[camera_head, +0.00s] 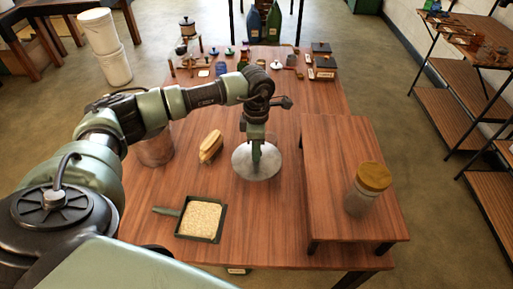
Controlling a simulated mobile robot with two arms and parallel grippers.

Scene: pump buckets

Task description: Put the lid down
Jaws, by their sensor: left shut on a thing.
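My left gripper (256,162) reaches down over the middle of the wooden table (215,170). It is shut on the lid (271,166), a round, grey metal disc seen from above. I cannot tell whether the lid touches the table or hangs just above it. A metal pot (156,152) stands at the table's left edge, partly hidden behind my left arm. My right gripper is not in view.
A brush (211,146) lies left of the lid, with a dustpan (201,219) of grainy material in front. A raised wooden stand (335,150) on the right bears a jar with a wooden cap (374,177). Small items crowd the far end.

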